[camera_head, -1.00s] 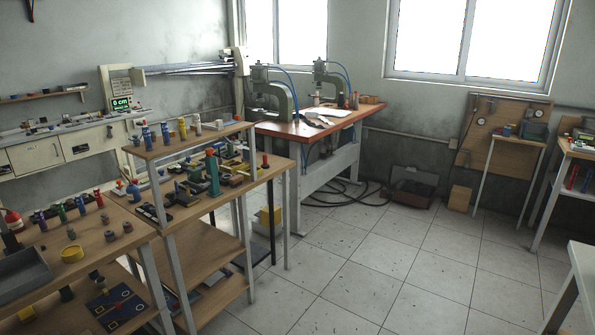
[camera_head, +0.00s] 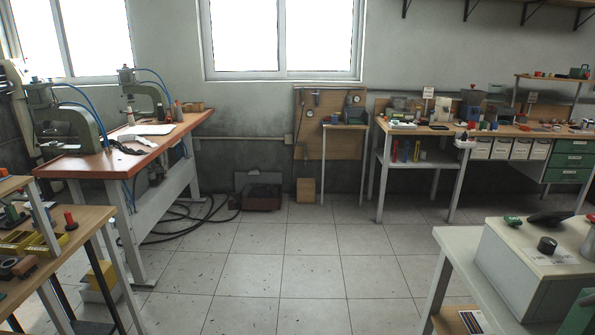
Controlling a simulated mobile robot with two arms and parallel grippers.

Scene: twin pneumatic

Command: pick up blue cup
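I cannot clearly make out a blue cup in the head view. A small blue object (camera_head: 484,126) stands on the wooden bench (camera_head: 450,129) along the back wall at the right; it is too small to tell whether it is a cup. Blue upright items (camera_head: 416,151) stand on the shelf under the same bench. Neither of my grippers is in view.
A red-topped press table (camera_head: 120,152) stands at the left, with shelving in front of it. Hoses (camera_head: 185,212) and a dark open box (camera_head: 262,196) lie by the back wall. A white table (camera_head: 462,245) stands at right front. The tiled floor (camera_head: 290,270) between is clear.

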